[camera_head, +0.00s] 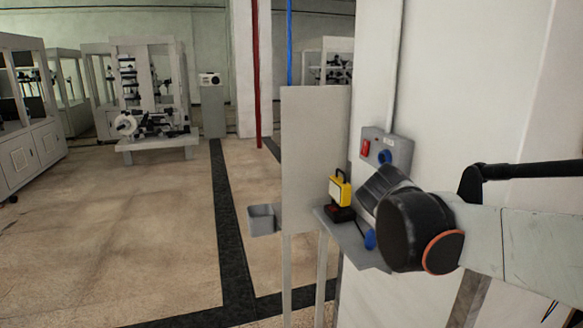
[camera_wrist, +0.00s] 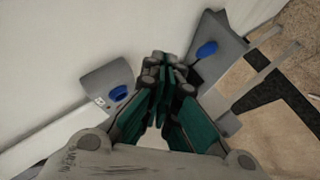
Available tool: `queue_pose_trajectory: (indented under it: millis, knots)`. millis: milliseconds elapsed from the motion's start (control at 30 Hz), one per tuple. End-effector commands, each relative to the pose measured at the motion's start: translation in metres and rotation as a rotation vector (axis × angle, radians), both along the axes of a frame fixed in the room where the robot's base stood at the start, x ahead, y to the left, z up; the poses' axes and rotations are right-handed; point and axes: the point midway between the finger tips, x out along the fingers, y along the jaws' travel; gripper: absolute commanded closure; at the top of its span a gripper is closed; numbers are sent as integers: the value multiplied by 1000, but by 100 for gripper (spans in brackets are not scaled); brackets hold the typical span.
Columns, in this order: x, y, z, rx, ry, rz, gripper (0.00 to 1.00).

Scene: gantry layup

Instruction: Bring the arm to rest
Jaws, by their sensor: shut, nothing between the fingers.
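My arm reaches in from the right edge in the head view, its dark wrist in front of the wall by a small shelf. In the wrist view my gripper (camera_wrist: 165,68) is shut with nothing between its fingers. Its fingertips are over the white wall surface, between a grey wall box (camera_wrist: 100,80) on the left and a grey shelf (camera_wrist: 213,28) on the right. In the head view the fingers are hidden behind my wrist.
The wall box (camera_head: 402,150) has a red switch (camera_head: 366,147) and blue socket (camera_head: 384,157). The shelf (camera_head: 368,259) holds a yellow device (camera_head: 340,190) on a dark base (camera_head: 340,213) and a blue plug (camera_head: 370,239). A grey bin (camera_head: 262,220) hangs left. Open floor lies left.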

Motion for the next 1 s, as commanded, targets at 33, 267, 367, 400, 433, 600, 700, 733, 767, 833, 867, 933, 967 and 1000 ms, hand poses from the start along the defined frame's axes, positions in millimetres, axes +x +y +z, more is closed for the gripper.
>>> queue_pose_trajectory:
  millis: [33,267,367,400,433,600,700,733,767,833,867,933,967,1000]
  knots:
    - [-23,-3,-11,54,13,-17,100]
    - [-115,2,-61,324,70,-82,100]
    - [-153,10,-84,441,92,-107,100]
    - [-167,14,-94,489,101,-116,100]
    - [-178,17,-101,523,107,-123,100]
    - [-227,37,-136,696,137,-153,100]
    - [-244,46,-149,763,147,-163,100]
    - [-247,49,-151,779,150,-165,100]
    - [-250,50,-154,790,152,-167,100]
    - [-255,53,-157,809,155,-169,100]
    - [-256,54,-158,813,155,-170,100]
    - [-257,55,-158,819,157,-171,100]
    - [-257,55,-158,819,157,-171,100]
    - [-256,55,-158,819,157,-171,100]
